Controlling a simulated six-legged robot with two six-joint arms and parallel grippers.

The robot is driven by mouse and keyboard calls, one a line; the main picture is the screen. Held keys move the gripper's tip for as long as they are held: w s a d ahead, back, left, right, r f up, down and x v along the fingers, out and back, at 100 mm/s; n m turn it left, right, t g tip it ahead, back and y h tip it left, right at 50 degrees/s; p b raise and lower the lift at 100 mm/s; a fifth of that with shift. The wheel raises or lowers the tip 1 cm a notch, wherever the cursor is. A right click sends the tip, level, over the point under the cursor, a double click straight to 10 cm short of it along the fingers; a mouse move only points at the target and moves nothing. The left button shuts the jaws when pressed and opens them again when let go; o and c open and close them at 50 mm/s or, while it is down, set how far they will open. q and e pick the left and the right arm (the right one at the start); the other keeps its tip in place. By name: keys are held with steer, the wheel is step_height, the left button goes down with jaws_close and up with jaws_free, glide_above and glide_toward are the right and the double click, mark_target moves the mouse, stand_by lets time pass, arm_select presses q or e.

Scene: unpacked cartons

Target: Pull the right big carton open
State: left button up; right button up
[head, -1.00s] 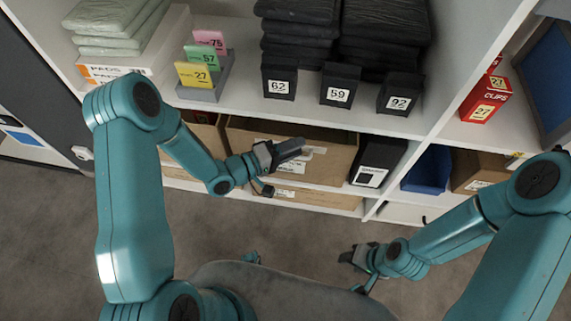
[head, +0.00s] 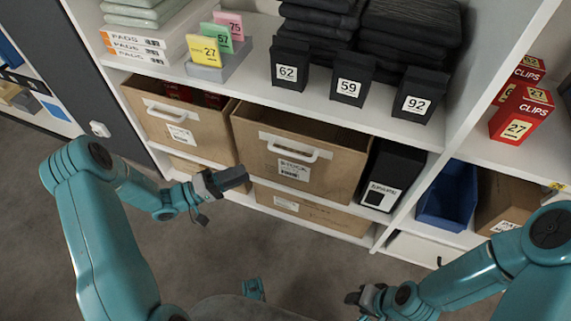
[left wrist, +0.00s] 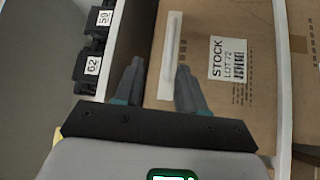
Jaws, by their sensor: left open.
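The right big carton (head: 262,160) is brown, with a white bar handle (head: 296,147) and a STOCK label, and sits in the shelf bay under the black bins. A dark gap shows above its front. My left gripper (head: 245,175) is open and empty, in front of the carton's lower left in the head view. In the left wrist view the carton face (left wrist: 262,95) fills the right side, and the handle (left wrist: 172,50) lies between and beyond my open left fingers (left wrist: 160,75). My right gripper (head: 352,298) is low in the head view; its jaw opening is unclear.
A left carton (head: 150,115) with its own handle stands beside the right one. A black box file (head: 393,165) is close on its right, then a blue bin (head: 448,190). Numbered black bins (head: 290,65) stand on the shelf above. Floor (head: 240,265) in front is clear.

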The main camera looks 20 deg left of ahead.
arm_select(q)
steer(key=w+a+f+b+x, duration=0.1)
steer(key=f+b+x, duration=0.1)
steer(key=x, duration=1.2)
steer(key=shift+w+n+t+y+b, duration=0.3)
steer(key=shift+n+t+b, duration=0.1)
steer(key=shift+b, duration=0.5)
arm_select(e)
steer(key=f, duration=0.4)
steer(key=shift+w+d+f, duration=0.15)
steer(key=shift+w, duration=0.25)
arm_select(q)
steer(key=shift+f, duration=0.1)
jaws_close()
